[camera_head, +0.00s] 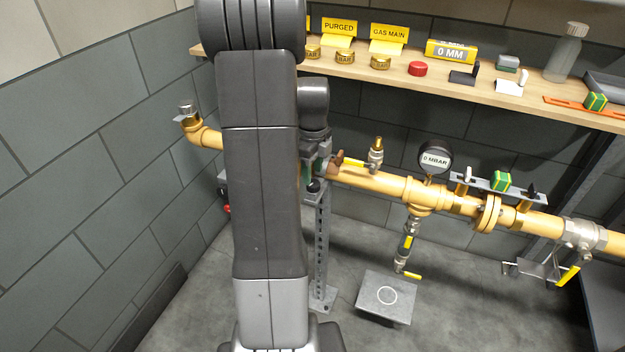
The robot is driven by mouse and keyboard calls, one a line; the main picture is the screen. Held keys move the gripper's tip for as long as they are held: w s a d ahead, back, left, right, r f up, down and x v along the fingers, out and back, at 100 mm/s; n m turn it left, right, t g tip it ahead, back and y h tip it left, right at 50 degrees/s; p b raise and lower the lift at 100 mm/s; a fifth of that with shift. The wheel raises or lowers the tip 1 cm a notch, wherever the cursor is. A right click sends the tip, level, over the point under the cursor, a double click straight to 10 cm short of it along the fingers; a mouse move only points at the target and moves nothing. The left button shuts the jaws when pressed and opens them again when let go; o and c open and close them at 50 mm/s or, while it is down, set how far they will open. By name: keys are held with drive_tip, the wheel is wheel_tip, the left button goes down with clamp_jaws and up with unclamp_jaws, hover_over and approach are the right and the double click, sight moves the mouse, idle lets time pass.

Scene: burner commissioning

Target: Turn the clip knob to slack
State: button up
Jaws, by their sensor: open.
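The yellow gas pipe (385,183) runs across the view and passes behind my arm. A grey upright support post (319,245) stands under it just right of my arm. A small dark rounded knob (314,186) shows at the top of this post and looks like the clip knob; its setting cannot be read. My gripper (317,148) is partly visible below my dark wrist, at the pipe by the post top. It is open. My arm hides much of it and of the clip, so contact with the knob cannot be told.
A brass valve with a yellow lever (376,155) stands close right of the gripper. A pressure gauge (435,158) reads 0 MBAR. A wooden shelf (400,70) with tags and caps runs above. A grey plate (385,297) lies below the pipe. Tiled walls stand left and behind.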

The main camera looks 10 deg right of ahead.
sight(313, 182)
drive_tip(key=shift+f, duration=1.8)
drive_tip(key=c, duration=0.7)
